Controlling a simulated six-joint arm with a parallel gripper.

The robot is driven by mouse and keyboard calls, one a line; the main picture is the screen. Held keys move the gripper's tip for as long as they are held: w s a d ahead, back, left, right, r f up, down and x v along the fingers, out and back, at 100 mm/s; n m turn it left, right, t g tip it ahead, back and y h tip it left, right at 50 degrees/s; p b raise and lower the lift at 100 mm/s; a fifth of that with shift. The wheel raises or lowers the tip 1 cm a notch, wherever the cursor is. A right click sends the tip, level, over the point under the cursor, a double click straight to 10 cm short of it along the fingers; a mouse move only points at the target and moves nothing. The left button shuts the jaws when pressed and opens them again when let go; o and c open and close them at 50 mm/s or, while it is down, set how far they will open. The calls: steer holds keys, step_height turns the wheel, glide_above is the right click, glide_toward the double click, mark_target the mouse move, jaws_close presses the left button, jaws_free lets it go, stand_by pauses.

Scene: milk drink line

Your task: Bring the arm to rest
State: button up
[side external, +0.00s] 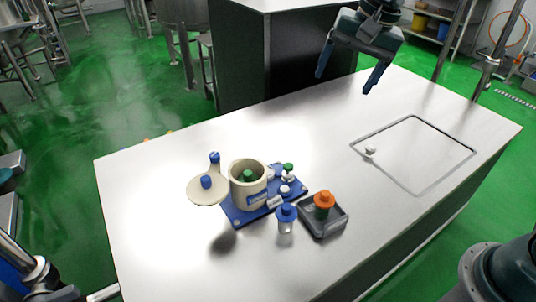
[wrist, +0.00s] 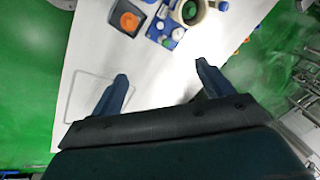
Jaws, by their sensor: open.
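My gripper (side external: 345,78) is open and empty, held high above the far side of the table in the side external view. Its two dark blue fingers point down and stand well apart; in the wrist view the gripper (wrist: 160,82) has only table between its fingers. It is apart from every object. The nearest things below it are the bare tabletop and the outlined rectangle (side external: 385,128) on the table's right part.
On the steel table (side external: 150,220), a beige pot (side external: 249,192) stands on a blue base (side external: 234,216). Beside it are a beige lid (side external: 201,192), a blue-topped bottle (side external: 286,218) and a dark tray (side external: 334,228) with an orange-knobbed piece (side external: 324,201). A small white piece (side external: 370,151) lies at the rectangle's edge.

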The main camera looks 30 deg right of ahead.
steer(key=s+d+n+t, duration=0.1)
steer(key=s+d+n, duration=0.2)
steer(key=s, duration=0.8)
steer(key=s+d+f+n+t+h, duration=0.1)
steer(key=s+d+n, duration=0.3)
steer(key=s, duration=0.8)
steer(key=shift+s+d+n+t, duration=0.2)
steer(key=shift+s+n+t, duration=0.1)
steer(key=shift+n, duration=0.6)
steer(key=shift+f, duration=0.1)
